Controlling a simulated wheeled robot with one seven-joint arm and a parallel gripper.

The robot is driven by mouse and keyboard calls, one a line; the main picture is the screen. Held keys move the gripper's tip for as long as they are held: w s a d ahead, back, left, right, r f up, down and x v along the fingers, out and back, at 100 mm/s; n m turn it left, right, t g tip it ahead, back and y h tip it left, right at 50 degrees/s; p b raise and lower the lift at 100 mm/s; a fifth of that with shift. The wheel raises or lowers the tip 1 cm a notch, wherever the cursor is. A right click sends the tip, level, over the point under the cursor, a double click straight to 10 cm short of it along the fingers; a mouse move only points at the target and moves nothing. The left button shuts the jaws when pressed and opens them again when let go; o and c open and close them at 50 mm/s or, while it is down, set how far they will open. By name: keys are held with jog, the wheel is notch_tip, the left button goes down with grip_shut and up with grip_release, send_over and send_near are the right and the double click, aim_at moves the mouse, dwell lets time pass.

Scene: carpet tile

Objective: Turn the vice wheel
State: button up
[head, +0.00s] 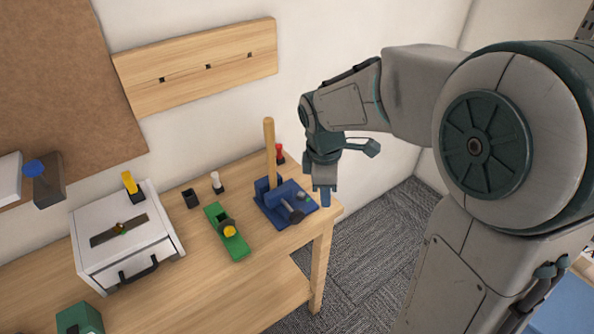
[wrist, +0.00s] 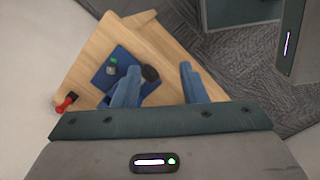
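The blue vice (head: 270,212) stands near the right end of the wooden bench, with a tall wooden bar rising from it. Its dark round wheel (head: 292,214) is on the front side. In the wrist view, part of the blue vice (wrist: 104,78) shows left of centre, and the dark wheel (wrist: 150,74) shows between my blue fingers, beyond their tips. My gripper (head: 325,198) points down, just right of the vice by the bench's right edge. In the wrist view my gripper (wrist: 158,76) is open with nothing between its fingers. I see no contact with the wheel.
A green tool with a yellow knob (head: 228,236) lies left of the vice. A red-topped item (head: 280,153) stands behind it, near the wall. A white box with a dark handle (head: 125,240) stands further left. Beyond the bench's right edge is open carpet (head: 385,225).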

aim_at(298, 211)
jog(key=w+a+f+n+g+p, duration=0.1)
jog(key=w+a+f+n+p, duration=0.15)
jog(key=w+a+n, duration=0.45)
jog(key=shift+n+y, duration=0.4)
jog(key=shift+n, duration=0.3)
jog(key=f, duration=0.4)
jog(key=s+f+p, duration=0.1)
jog(key=f, duration=0.3)
jog(key=d+f, duration=0.1)
jog(key=f, duration=0.4)
jog(key=shift+s+d, duration=0.1)
jog(key=shift+s, duration=0.25)
grip_shut()
